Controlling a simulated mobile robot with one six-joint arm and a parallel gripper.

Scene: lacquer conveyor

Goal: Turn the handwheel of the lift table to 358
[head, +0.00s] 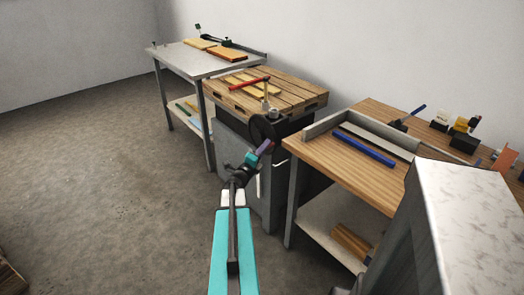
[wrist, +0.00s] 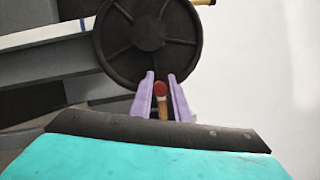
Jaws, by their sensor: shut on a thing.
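The lift table (head: 228,104) has a slatted wooden top on a grey base. Its dark round handwheel (head: 257,128) is on the near side and partly hidden by my arm. In the wrist view the spoked handwheel (wrist: 147,38) fills the top middle. A crank handle (wrist: 161,103) with a red end and a wooden-coloured shaft stands at its lower rim. My gripper (wrist: 162,92) has its purple fingers on both sides of this handle and is shut on it. In the head view my gripper (head: 265,147) is in front of the wheel. No scale or number is readable.
A wooden-topped bench (head: 315,150) with a blue bar (head: 366,152) stands close on the right. A grey table (head: 185,58) with boards stands at the left behind. Open concrete floor (head: 90,170) lies on the left. A pale block-like cabinet (head: 470,220) is at the near right.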

